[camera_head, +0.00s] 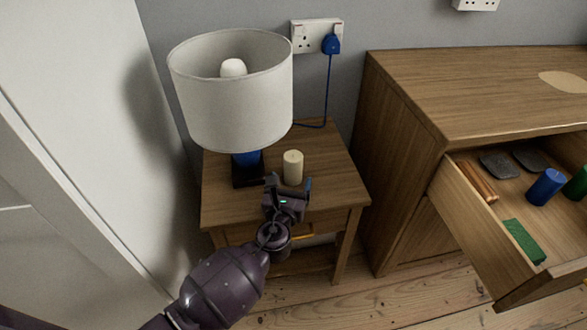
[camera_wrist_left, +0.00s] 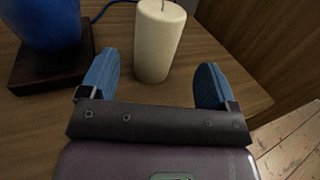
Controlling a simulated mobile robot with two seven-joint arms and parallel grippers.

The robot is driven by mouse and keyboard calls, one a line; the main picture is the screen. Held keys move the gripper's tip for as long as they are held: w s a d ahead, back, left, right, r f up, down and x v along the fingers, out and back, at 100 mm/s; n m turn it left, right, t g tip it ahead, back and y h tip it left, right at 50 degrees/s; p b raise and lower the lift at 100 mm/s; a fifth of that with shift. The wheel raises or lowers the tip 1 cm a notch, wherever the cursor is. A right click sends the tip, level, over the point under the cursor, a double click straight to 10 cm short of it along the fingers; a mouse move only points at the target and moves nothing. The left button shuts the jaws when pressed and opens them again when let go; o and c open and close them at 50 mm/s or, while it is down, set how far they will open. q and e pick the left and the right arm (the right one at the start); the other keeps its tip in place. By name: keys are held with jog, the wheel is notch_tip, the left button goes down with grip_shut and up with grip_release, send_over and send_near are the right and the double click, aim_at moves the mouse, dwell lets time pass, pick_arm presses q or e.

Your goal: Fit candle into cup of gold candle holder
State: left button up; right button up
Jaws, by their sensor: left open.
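A cream pillar candle (camera_head: 292,167) stands upright on a small wooden side table (camera_head: 330,185), to the right of a lamp. In the left wrist view the candle (camera_wrist_left: 158,42) stands just beyond and between the two blue fingers, with its wick on top. My left gripper (camera_head: 289,183) is open at the near side of the candle, and it also shows in the left wrist view (camera_wrist_left: 155,82). The jaws hold nothing. I see no gold candle holder in either view. My right gripper is not in view.
A lamp with a white shade (camera_head: 230,95) and blue base (camera_head: 246,160) stands close left of the candle. A blue plug (camera_head: 332,43) and cord are behind. At right, a wooden cabinet (camera_head: 400,150) has an open drawer (camera_head: 480,215) holding several items, including a blue cylinder (camera_head: 546,187).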

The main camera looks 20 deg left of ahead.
aim_at(291, 172)
pick_arm(q)
jog(key=b+x, duration=0.1)
jog(key=x, duration=0.4)
jog(key=shift+s+a, duration=0.1)
jog(key=shift+a, duration=0.05)
jog(key=shift+w+a+r, duration=0.1)
jog(key=shift+w, duration=0.45)
jog(key=shift+r, duration=0.1)
jog(key=c, duration=1.2)
